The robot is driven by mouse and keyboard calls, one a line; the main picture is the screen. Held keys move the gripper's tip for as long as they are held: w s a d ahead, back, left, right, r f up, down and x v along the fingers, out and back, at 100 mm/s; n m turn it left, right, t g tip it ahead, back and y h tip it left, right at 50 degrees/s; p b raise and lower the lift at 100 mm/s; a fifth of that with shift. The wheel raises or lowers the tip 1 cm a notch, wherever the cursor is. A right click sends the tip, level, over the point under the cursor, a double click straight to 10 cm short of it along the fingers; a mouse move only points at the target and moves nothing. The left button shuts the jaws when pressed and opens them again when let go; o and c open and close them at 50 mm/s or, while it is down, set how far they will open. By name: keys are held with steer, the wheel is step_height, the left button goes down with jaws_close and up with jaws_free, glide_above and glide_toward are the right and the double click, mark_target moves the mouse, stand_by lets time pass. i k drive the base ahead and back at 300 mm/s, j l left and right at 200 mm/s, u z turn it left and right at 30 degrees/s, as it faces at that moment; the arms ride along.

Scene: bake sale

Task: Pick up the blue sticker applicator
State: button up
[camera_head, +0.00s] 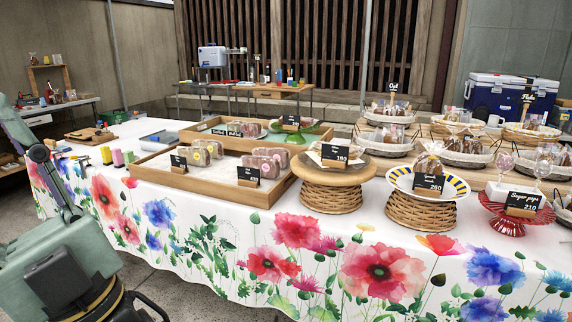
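I cannot make out a blue sticker applicator for certain. At the left end of the flowered table stand small upright items: a yellow one (106,154), a pink one (117,157) and a yellow-green one (129,157). A small dark item (82,160) lies beside them, too small to identify. A grey-blue flat thing (160,137) lies behind them. My arm's links show at the left edge, in front of the table's left end. My gripper is not in view.
A flowered cloth covers the long table (270,225). Wooden trays (160,168) of packaged sweets, a round wicker stand (330,197) and a red stand (512,225) crowd its middle and right. A cool box (495,98) stands behind. Grey floor (185,290) shows in front.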

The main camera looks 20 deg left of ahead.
mark_target(42, 102)
steer(key=i+j+u, duration=0.2)
steer(key=j, duration=0.15)
steer(key=j+u, duration=0.2)
steer(key=j, duration=0.2)
steer(key=i+j+u, duration=0.15)
steer(key=j, duration=0.15)
steer(key=i+j+u, duration=0.2)
steer(key=j+u, duration=0.15)
steer(key=i+j+u, duration=0.2)
steer(key=u, duration=0.15)
steer(key=i+j+u, duration=0.75)
steer(key=i, duration=0.15)
steer(key=i+u, duration=0.4)
steer(key=i, duration=3.15)
steer(key=i+j+z, duration=0.15)
steer(key=i+z, duration=0.2)
steer(key=i, duration=0.2)
steer(key=i+j+z, duration=0.3)
steer(key=i, duration=0.25)
steer(key=i+j+z, duration=0.35)
steer(key=i+j, duration=0.1)
steer(key=i, duration=0.1)
